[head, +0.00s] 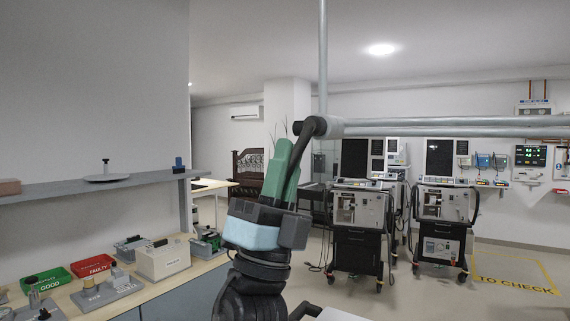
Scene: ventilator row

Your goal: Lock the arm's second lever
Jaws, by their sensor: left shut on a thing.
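A black lever (313,128) sits on the grey joint where a horizontal pipe arm (440,127) meets a vertical pole (323,55). The lever bends down and to the left from the joint. My left gripper (289,158), with green fingers on a blue and black body, points up at the lever from below. It is shut on the lever's lower part, which the fingers partly hide. Which of the arm's levers this is, I cannot tell, as no other lever shows clearly. My right gripper is not in view.
A bench on the left holds a green GOOD tray (47,282), a red FAULTY tray (92,265) and a beige box (162,259). A grey shelf (60,191) hangs above it. Ventilator carts (358,235) stand behind. Floor at the right, near the yellow TO CHECK marking (515,288), is clear.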

